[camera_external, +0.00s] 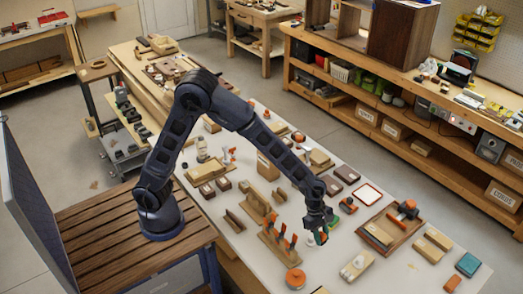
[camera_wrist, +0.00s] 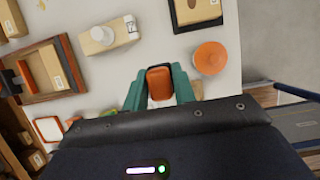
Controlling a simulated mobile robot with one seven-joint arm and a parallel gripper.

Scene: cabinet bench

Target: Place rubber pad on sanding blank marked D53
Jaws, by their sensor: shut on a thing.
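My gripper (camera_wrist: 162,88) is shut on a small orange-brown block (camera_wrist: 160,80) with rounded corners; it may be the rubber pad, but I cannot be sure. The teal fingers stand on both sides of it. In the external view my gripper (camera_external: 319,238) is above the white bench near its front part, and the held block is hard to make out. A pale wooden block (camera_wrist: 110,37) with a white knob and a label lies ahead of my gripper; it also shows in the external view (camera_external: 357,265). I cannot read D53 on any block.
An orange round thing (camera_wrist: 210,57) is right of my gripper. A dark-framed block (camera_wrist: 197,10) lies beyond it. A wooden tray (camera_wrist: 42,97) is at the left. A rack with orange-handled tools (camera_external: 280,246) stands close to my gripper. Bare bench lies between these things.

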